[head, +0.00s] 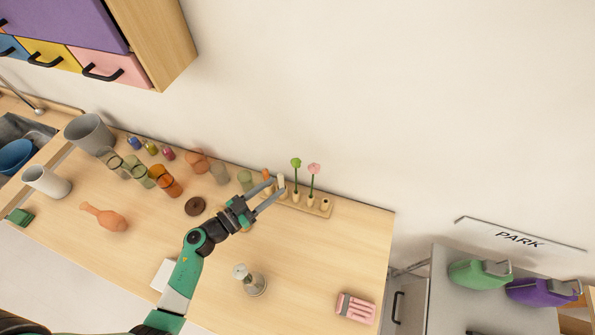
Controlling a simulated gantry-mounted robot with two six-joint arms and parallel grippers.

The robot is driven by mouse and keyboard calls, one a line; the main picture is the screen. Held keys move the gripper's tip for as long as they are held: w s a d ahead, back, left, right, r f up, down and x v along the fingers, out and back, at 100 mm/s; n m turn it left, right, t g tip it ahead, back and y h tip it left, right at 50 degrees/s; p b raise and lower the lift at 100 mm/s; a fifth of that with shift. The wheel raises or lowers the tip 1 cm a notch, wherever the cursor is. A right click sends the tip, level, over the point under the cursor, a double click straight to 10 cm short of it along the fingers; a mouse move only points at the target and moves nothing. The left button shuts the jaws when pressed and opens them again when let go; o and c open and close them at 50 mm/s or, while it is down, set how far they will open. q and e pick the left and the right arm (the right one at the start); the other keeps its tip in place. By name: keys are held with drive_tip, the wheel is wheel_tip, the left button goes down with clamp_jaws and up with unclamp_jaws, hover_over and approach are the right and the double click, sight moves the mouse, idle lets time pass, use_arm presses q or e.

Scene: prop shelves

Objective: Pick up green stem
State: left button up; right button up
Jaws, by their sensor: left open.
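A green stem (297,176) with a round green head stands upright in a wooden holder (318,209) at the back of the counter. A pink-headed flower stem (313,179) stands just to its right in the same holder. My left gripper (275,190) is open, its fingers pointing up and right at the holder's left part, left of the green stem and apart from it in the picture. An orange item and a pale item show by the fingertips, partly hidden. My right gripper is not in view.
A clear glass vessel (251,283) stands in front, near a pink block (355,308). A brown ring (195,206), an orange vase (105,217) and several coloured glasses fill the left side.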

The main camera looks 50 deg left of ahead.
sight(296, 170)
use_arm(q)
drive_tip(key=w+b, duration=0.1)
drive_tip(key=w, duration=0.3)
drive_tip(key=w+b, duration=0.1)
drive_tip(key=w, duration=0.4)
drive_tip(key=shift+w+d+r, duration=0.15)
drive_tip(key=shift+d, duration=0.05)
clamp_jaws()
idle(1.1)
